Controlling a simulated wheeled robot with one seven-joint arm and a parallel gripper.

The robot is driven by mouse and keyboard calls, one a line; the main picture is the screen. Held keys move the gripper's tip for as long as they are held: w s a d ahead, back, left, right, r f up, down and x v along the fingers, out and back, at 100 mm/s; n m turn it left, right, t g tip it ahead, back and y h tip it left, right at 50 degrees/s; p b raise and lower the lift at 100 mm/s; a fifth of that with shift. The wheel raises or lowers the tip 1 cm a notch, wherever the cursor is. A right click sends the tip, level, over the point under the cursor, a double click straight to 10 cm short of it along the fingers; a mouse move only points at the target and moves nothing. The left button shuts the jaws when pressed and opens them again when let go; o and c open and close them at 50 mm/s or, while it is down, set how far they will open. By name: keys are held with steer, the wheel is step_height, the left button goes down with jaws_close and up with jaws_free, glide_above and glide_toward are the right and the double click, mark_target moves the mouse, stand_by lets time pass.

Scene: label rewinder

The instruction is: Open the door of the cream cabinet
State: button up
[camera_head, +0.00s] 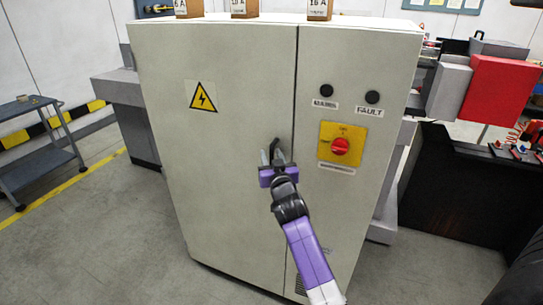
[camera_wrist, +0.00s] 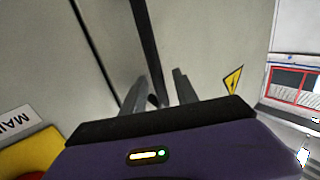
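The cream cabinet (camera_head: 345,215) stands upright in front of me. Its wide left door (camera_head: 220,150) carries a yellow warning triangle and lies flush along the vertical seam. A black handle (camera_head: 275,144) sits on the door just left of the seam; it also shows in the wrist view (camera_wrist: 147,40). My gripper (camera_head: 272,157) is at the handle, with its fingers pointing at the door. In the wrist view, my gripper (camera_wrist: 158,88) has its fingers apart, one on each side of the handle's near end. A gap shows between the handle and the right finger.
A red switch on a yellow plate (camera_head: 341,146) and two black buttons are on the right panel. Several small labelled boxes (camera_head: 238,8) stand on the cabinet top. A grey cart (camera_head: 36,140) is at the far left. The floor (camera_head: 110,235) left of the cabinet is clear.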

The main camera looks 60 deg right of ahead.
jaws_close()
stand_by(1.4)
